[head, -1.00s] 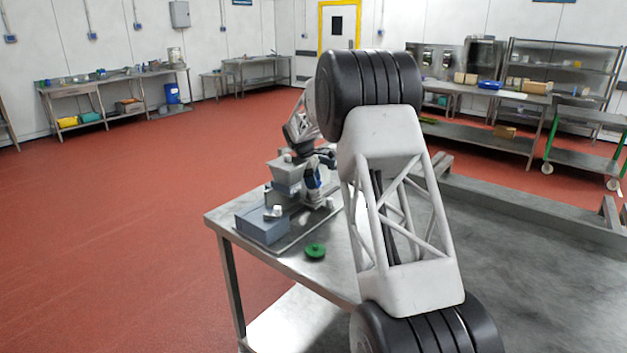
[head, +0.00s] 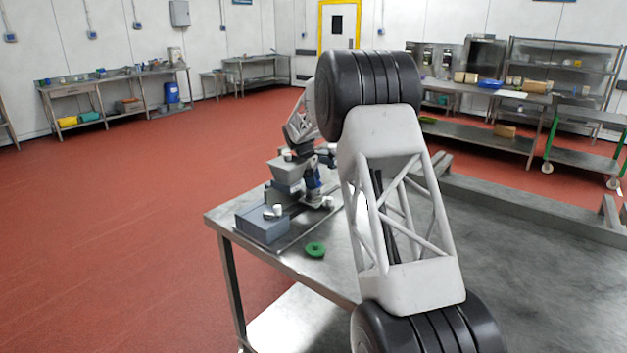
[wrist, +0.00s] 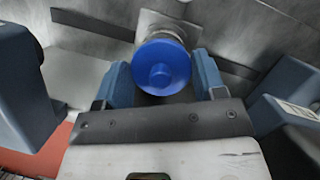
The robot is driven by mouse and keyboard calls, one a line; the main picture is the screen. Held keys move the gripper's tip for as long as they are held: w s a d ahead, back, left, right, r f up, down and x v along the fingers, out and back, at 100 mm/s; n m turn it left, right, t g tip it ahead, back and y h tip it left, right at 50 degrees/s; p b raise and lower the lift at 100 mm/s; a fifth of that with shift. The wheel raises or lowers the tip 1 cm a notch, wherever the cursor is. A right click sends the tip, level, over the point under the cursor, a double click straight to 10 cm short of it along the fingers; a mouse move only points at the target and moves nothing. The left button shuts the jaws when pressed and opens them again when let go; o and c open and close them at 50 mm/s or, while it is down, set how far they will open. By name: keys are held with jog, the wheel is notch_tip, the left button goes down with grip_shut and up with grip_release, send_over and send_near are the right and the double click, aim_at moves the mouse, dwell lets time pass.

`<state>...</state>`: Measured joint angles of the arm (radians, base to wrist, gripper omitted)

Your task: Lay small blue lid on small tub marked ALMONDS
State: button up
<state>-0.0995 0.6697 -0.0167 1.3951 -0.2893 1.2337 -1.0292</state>
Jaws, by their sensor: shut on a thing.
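In the wrist view a round blue lid (wrist: 163,68) with a raised centre knob sits between the two blue fingers of my gripper (wrist: 162,82), which is shut on it. Just beyond the lid, partly covered by it, is a round metallic-looking body (wrist: 160,26) on a square grey plate. I cannot tell whether the lid touches it. No ALMONDS marking is readable, so I cannot identify the tub. In the head view my gripper (head: 314,186) is small, at the grey equipment on the table's far left part, and the lid cannot be made out.
A grey hopper-like machine (head: 287,172) and a grey box (head: 262,228) stand beside my gripper on the steel table (head: 345,272). A green round lid-like piece (head: 315,250) lies in front of them. The table's right side is mostly clear.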

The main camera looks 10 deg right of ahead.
dwell(0.3)
jog(key=o, duration=1.1)
jog(key=shift+r, duration=3.45)
jog(key=shift+r, duration=0.1)
jog(key=v, duration=0.7)
jog(key=shift+r, duration=0.3)
jog(key=shift+a, duration=0.15)
